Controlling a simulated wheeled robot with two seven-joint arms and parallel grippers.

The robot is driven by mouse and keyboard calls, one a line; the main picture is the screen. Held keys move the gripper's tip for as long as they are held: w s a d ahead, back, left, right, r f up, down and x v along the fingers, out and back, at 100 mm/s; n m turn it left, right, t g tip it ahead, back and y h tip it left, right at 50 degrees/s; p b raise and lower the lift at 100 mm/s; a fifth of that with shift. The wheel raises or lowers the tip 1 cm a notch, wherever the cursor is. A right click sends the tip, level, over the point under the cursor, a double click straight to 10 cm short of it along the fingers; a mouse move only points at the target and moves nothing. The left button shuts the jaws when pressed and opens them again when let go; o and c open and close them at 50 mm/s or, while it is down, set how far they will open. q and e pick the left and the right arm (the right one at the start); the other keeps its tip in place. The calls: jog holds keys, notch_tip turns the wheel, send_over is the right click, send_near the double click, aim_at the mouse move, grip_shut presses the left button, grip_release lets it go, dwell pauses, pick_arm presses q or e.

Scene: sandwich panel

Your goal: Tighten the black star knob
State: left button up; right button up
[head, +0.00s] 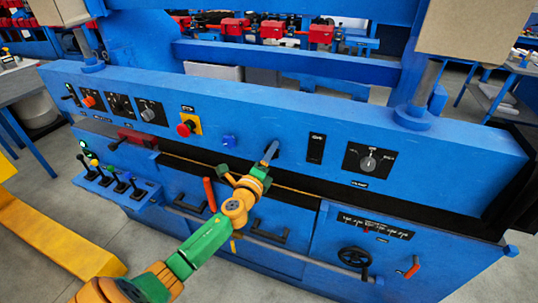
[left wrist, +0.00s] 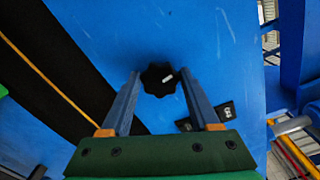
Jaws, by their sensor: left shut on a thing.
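The black star knob (left wrist: 159,79) sits on the blue front panel (left wrist: 185,30) of the machine, with a small pale mark on its face. My left gripper (left wrist: 158,75) is shut on the knob, one finger on each side of it. In the head view my left gripper (head: 270,151) reaches up to the panel between the blue button and the black switch. There the fingers and wrist hide the knob. My right gripper is in neither view.
A red stop button (head: 185,128), a blue button (head: 229,141), a black switch (head: 316,148) and a rotary selector (head: 369,160) share the panel. An orange-red handle (head: 209,194) stands left of my wrist. Below right are a black handwheel (head: 354,257) and an orange lever (head: 412,267).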

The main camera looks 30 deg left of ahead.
pick_arm(q)
jog(key=shift+f+m, duration=0.1)
jog(key=shift+m, duration=0.9)
jog(key=o, duration=1.3)
jog(key=shift+o, duration=0.2)
jog(key=shift+s, duration=0.15)
jog(key=v, duration=0.7)
